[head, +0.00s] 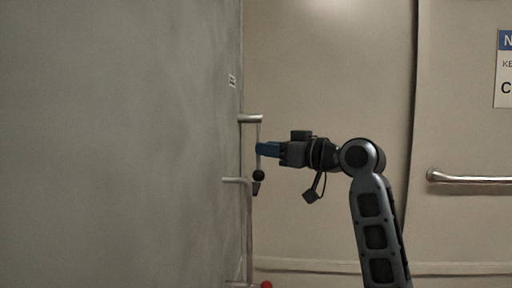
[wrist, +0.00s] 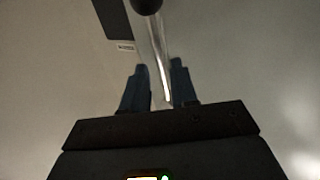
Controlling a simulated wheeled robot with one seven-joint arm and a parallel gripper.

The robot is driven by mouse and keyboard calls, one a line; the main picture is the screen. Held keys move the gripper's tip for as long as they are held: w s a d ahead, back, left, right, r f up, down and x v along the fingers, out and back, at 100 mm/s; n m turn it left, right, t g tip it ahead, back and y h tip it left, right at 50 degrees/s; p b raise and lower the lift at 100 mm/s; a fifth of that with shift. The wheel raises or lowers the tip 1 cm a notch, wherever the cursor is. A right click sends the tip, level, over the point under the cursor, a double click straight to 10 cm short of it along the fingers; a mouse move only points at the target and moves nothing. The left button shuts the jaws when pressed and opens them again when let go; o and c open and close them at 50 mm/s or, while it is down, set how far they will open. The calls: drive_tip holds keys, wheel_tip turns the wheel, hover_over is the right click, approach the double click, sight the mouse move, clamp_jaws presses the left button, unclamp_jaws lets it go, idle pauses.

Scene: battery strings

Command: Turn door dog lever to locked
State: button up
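The dog lever (head: 260,133) is a thin metal bar on the edge of the grey-green door. It hangs from an upper bracket (head: 250,118) and carries a black ball knob (head: 258,175) at its lower end. My gripper (head: 262,149) comes in from the right, its blue fingers at the bar between bracket and knob. In the wrist view the metal bar (wrist: 159,55) runs between the two fingers, with the black knob (wrist: 147,5) at the top edge. Narrow gaps show beside the bar, so the fingers look open around it. Contact is unclear.
The grey-green door surface (head: 120,150) fills the left. A second bracket (head: 235,180) and a long bar (head: 249,235) lie below, with a red knob (head: 266,285) at the bottom edge. A handrail (head: 470,179) and a sign (head: 504,70) are on the beige wall at right.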

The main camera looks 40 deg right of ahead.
sight(259, 169)
drive_tip(key=shift+w+a, duration=0.15)
drive_tip(key=shift+w, duration=1.75)
drive_tip(key=shift+c, duration=0.3)
clamp_jaws()
